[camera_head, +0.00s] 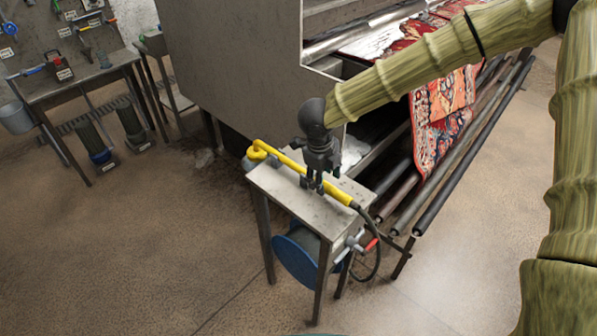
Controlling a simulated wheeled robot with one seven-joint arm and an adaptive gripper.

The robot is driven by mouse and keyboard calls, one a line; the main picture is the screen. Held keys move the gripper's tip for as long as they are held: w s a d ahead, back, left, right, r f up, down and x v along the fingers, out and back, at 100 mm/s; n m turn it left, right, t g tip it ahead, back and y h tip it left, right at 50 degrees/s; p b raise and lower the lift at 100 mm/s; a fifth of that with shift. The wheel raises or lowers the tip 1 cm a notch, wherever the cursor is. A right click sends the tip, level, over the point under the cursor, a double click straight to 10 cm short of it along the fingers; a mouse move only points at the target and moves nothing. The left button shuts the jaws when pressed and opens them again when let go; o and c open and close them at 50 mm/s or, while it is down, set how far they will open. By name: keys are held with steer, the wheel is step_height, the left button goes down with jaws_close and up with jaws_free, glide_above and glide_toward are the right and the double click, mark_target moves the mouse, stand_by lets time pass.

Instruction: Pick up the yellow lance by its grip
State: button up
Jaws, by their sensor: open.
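The yellow lance (285,159) lies along the top of a small metal stand (300,208). Its curved yellow head is at the far left end, and a dark hose leaves its near right end. My gripper (316,190) points down over the right half of the lance, with its fingers at the lance's yellow body. The fingers are open. They hide a short part of the lance, and I cannot tell whether they touch it.
A blue hose reel (297,262) hangs under the stand. A large grey machine (235,65) with rollers and a patterned red rug (440,115) stands behind. A workbench (75,85) with tools is at the upper left. The floor in front is clear.

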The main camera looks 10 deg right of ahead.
mark_target(327, 184)
steer(key=shift+w+d+f+p, duration=0.1)
steer(key=shift+d+f+p, duration=0.15)
steer(key=shift+f, duration=0.7)
steer(key=shift+w+d+f+p, duration=0.15)
steer(key=shift+d+f+p, duration=0.05)
steer(key=shift+f, duration=0.75)
steer(key=shift+w+d+f+p, duration=0.1)
steer(key=shift+d+f+p, duration=0.15)
steer(key=shift+f, duration=0.7)
jaws_close()
